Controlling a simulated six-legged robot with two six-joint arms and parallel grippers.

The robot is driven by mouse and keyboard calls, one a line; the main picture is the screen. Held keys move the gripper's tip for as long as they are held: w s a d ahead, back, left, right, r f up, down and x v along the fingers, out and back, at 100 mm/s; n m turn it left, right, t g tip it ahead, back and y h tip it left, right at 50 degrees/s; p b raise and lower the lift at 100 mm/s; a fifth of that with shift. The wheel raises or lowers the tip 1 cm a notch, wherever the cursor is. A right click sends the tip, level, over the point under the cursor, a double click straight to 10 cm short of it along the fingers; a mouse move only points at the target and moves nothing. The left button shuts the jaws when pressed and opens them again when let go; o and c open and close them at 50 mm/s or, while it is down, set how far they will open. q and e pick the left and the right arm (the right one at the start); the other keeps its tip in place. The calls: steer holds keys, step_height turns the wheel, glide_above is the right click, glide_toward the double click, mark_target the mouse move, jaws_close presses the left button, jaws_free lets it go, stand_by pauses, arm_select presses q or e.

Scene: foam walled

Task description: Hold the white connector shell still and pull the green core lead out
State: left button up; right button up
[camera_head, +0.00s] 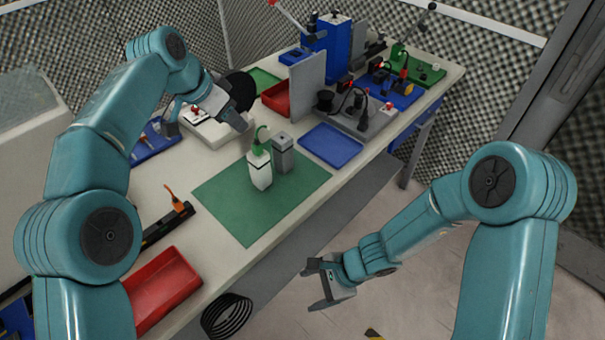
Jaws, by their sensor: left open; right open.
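The white connector shell (260,175) stands upright on the green mat (250,220) in the middle of the bench. The green core lead (261,136) rises from its top and curls over. A grey block (283,154) stands right behind it to the right. My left gripper (242,112) is open above the far left part of the bench, beyond the shell and apart from it. My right gripper (312,287) is open and empty in front of the bench's near edge, to the lower right of the mat, well apart from the shell.
A blue tray (330,146) lies to the right of the mat. A red tray (160,288) is at the near left, with a black holder (167,223) beside it. A white device (205,128) is near my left gripper. Tools and boxes crowd the far end. The mat's front is clear.

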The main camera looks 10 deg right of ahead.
steer(key=w+a+r+m+t+y, duration=0.2)
steer(key=w+r+m+t, duration=0.25)
steer(key=w+r, duration=0.25)
steer(key=m+t, duration=0.6)
steer(key=m, duration=0.1)
glide_toward(264, 160)
steer(key=x, duration=1.2)
steer(key=shift+r, duration=0.1)
steer(key=shift+w+a, duration=0.1)
steer(key=c, duration=1.1)
